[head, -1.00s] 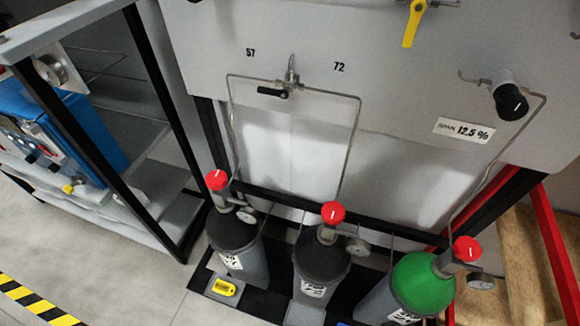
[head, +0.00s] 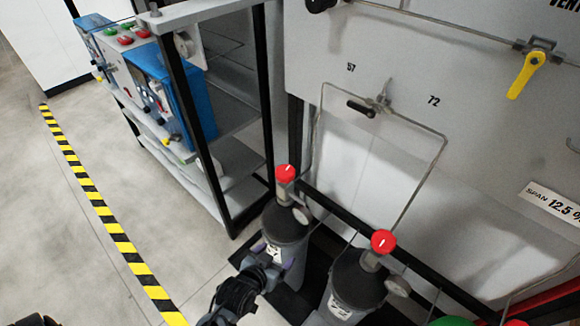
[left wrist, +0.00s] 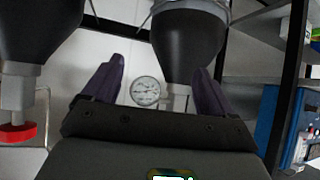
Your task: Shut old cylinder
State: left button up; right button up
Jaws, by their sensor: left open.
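The left grey cylinder (head: 285,235), below the number 57, has a red valve knob (head: 286,173) and a small gauge. A second grey cylinder (head: 355,285), towards 72, has a red knob (head: 382,241). No label reads as the old one. My left gripper (head: 272,262) is at the left cylinder's front, below its knob. In the left wrist view, which is inverted, its purple fingers (left wrist: 152,88) are open and empty, with the left cylinder's dark shoulder (left wrist: 185,45) and gauge (left wrist: 146,91) beyond; that cylinder's knob is hidden there. My right gripper is out of view.
A black-handled changeover lever (head: 361,108) and thin tubing sit on the wall panel above. A yellow lever (head: 527,75) is at upper right. A framed shelf rack (head: 187,118) with blue units stands left of the cylinders. Striped tape (head: 95,200) marks the open floor.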

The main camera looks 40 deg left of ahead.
pick_arm(q)
jog(key=w+a+r+n+t+y+p, duration=0.3)
jog(key=w+a+r+n+y, duration=0.1)
jog(key=w+a+r+y, duration=0.15)
jog(key=n+y+p, duration=0.2)
jog(key=y+p, duration=0.1)
jog(key=y, duration=0.1)
send_near(285, 168)
jog(key=shift+f, duration=0.9)
jog(key=shift+w+a+r, duration=0.15)
jog(key=shift+w, duration=0.15)
jog(key=b+x, duration=0.1)
jog(key=x, duration=0.9)
jog(key=shift+a+r, duration=0.1)
jog(key=shift+r, duration=0.05)
jog(key=c, duration=1)
